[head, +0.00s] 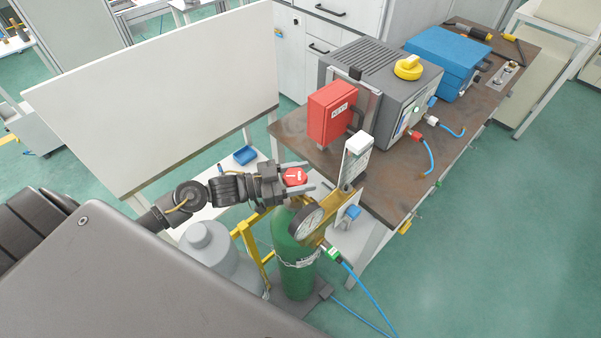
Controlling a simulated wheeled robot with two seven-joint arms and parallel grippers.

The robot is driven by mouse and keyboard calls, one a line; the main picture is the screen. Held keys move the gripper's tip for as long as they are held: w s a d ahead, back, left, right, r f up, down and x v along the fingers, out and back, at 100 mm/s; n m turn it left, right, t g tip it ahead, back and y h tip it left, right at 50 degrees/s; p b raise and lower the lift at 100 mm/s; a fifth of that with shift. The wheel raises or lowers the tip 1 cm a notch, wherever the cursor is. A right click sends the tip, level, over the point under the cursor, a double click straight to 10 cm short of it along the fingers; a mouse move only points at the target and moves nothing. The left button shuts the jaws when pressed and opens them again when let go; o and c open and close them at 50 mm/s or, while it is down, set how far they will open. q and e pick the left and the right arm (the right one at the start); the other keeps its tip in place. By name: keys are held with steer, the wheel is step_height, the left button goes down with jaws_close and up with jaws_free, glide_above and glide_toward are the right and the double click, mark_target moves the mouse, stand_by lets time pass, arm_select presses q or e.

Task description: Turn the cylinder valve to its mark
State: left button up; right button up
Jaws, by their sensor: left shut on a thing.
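The red round valve knob (295,176) with a white mark on its top sits above the green gas cylinder (290,262). My left gripper (297,178) comes in from the left and is shut on the knob, one finger on its far side and one on its near side. A pressure gauge (306,222) with a brass fitting is beside the cylinder's top, to the right of the knob. The valve body under the knob is mostly hidden. My right gripper is not in view.
A grey cylinder (209,250) stands left of the green one, by a yellow frame (250,252). A workbench (385,187) to the right carries a red box (331,111), a grey machine and a blue case (448,62). A blue hose (368,298) runs over the floor.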

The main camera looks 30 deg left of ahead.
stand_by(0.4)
arm_select(q)
steer(key=o, duration=1)
steer(key=shift+s+a+f, duration=0.1)
steer(key=shift+s+a, duration=0.1)
steer(key=shift+a, duration=0.1)
steer(key=b+v, duration=0.4)
steer(key=v, duration=0.6)
steer(key=shift+s, duration=0.1)
